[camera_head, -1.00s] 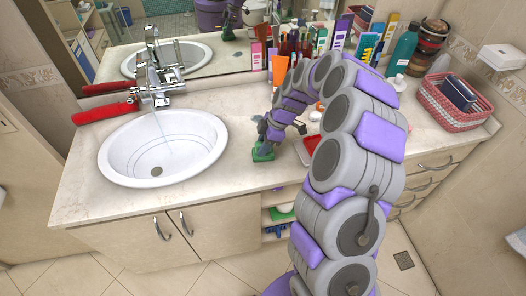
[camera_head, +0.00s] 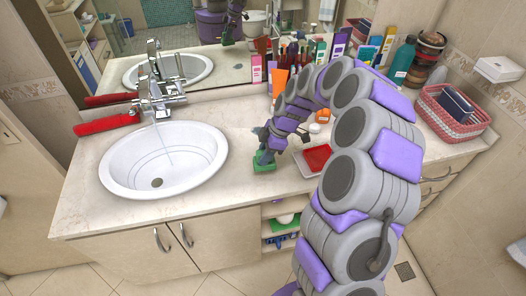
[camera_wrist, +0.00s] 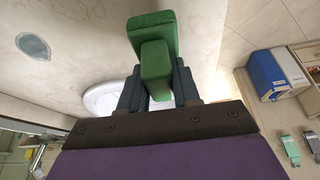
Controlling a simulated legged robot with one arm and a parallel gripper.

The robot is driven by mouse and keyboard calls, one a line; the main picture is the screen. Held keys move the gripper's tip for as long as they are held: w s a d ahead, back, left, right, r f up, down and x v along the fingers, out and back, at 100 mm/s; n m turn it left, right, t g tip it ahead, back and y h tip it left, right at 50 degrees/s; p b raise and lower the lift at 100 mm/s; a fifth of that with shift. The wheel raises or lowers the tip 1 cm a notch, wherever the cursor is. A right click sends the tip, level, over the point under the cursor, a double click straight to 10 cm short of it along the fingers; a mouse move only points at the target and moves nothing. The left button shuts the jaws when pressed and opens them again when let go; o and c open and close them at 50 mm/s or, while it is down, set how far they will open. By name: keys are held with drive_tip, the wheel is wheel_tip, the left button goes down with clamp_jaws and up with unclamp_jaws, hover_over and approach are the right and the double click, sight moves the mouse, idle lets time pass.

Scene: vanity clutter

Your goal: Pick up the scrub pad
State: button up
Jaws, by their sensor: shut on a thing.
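The green scrub pad (camera_head: 264,166) shows over the counter to the right of the sink, at the tip of my gripper (camera_head: 265,150). In the wrist view the green pad (camera_wrist: 153,35) is between the two dark fingers of my gripper (camera_wrist: 156,85), which is shut on it. The pad sticks out beyond the fingertips. I cannot tell whether its underside touches the counter.
The white sink (camera_head: 190,180) with a chrome faucet (camera_head: 155,85) lies left of my gripper. A red-filled tray (camera_head: 316,158) is close on the right. Bottles and tubes line the mirror. A pink basket (camera_head: 450,122) stands at the right.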

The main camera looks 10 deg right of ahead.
drive_tip(key=s+r+p, duration=0.1)
drive_tip(key=s, duration=1.3)
drive_tip(key=shift+s+r, duration=0.15)
drive_tip(key=shift+s, duration=0.05)
drive_tip(key=o, duration=0.5)
drive_tip(key=shift+c, duration=0.2)
drive_tip(key=c, duration=0.3)
drive_tip(key=shift+w, duration=0.15)
drive_tip(key=shift+c, duration=0.2)
